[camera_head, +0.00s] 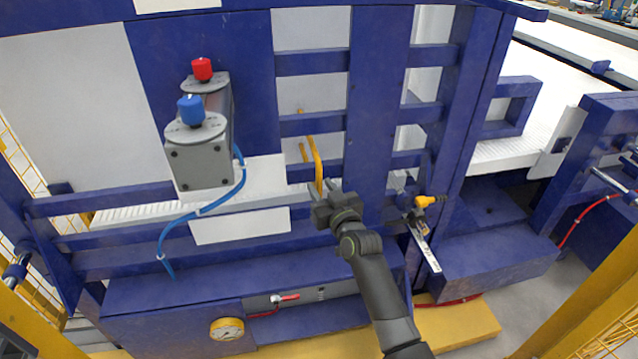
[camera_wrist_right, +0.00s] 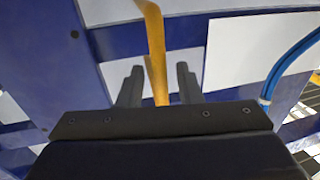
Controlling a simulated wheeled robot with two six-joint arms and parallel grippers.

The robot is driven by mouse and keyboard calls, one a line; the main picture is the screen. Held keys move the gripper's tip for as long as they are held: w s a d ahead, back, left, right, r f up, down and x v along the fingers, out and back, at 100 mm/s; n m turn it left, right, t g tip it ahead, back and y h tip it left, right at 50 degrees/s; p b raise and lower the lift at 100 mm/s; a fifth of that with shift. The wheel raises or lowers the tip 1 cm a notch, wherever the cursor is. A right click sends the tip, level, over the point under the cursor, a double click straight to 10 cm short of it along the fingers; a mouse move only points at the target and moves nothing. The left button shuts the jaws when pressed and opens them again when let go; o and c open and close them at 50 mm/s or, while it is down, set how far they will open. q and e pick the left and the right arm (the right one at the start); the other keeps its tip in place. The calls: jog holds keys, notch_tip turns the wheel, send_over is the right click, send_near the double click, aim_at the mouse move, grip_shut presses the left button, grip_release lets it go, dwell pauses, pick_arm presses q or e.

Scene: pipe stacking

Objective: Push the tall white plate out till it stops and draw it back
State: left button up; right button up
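The tall white plate (camera_head: 310,30) stands upright behind the blue bars in the head view, left of a wide blue post. A yellow bar handle (camera_head: 316,160) runs upright in front of its lower part. The right gripper (camera_head: 323,186) is at the handle's lower end. In the right wrist view, the gripper (camera_wrist_right: 158,74) is open, with the yellow handle (camera_wrist_right: 157,50) between its fingers and a gap on each side. The handle's lower end is hidden by the gripper. The left gripper is not in view.
A grey unit with a red knob (camera_head: 202,69) and a blue knob (camera_head: 191,110) stands left of the handle, with a blue hose (camera_head: 205,208) hanging below. A yellow-handled fitting (camera_head: 428,201) sits right of the gripper. Blue crossbars (camera_head: 312,122) cross the plate.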

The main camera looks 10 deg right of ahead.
jog(key=shift+w+a, duration=0.2)
jog(key=shift+w, duration=0.9)
grip_shut()
